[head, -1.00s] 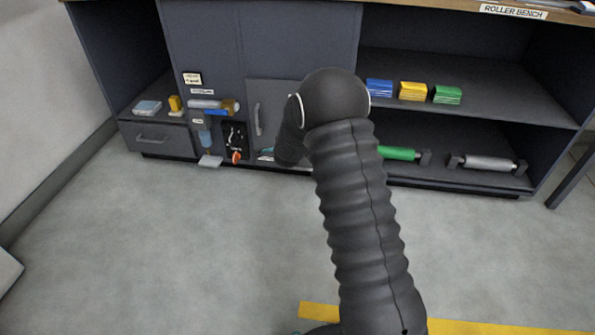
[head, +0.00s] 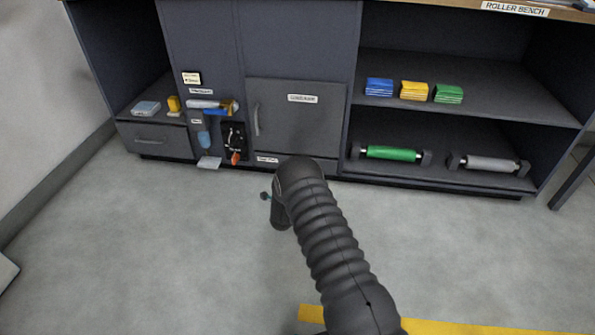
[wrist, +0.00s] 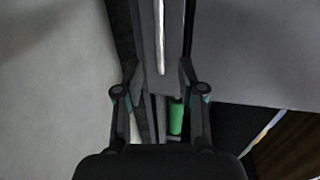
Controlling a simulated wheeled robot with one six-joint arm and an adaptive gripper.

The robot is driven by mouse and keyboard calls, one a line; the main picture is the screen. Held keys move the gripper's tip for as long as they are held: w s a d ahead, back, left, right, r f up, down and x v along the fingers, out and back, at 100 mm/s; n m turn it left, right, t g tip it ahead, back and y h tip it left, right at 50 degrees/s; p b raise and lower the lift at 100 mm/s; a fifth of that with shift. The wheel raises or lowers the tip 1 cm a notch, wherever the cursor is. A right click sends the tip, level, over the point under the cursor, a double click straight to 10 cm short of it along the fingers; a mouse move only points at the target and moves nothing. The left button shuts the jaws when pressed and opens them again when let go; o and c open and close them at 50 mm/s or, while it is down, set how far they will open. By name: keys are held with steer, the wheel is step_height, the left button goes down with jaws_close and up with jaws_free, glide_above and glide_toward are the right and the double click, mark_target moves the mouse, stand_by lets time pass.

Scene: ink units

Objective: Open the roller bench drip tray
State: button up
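A low strip with a small blurred label (head: 267,160) runs under the cabinet door at the foot of the bench; it looks like the drip tray front and sits flush. My arm partly covers its right side. A dark panel with a long pale bar (wrist: 161,38) shows beyond and between the fingers.
The cabinet door (head: 310,125) with its vertical handle is closed above the strip. A green roller (head: 391,153) and a grey roller (head: 488,163) lie on the lower right shelf. A closed drawer (head: 154,140) is at left. The floor in front is clear.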

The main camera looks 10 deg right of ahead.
steer(key=b+x, duration=0.2)
steer(key=x, duration=0.9)
steer(key=shift+w, duration=0.15)
steer(key=shift+d, duration=0.1)
jaws_close()
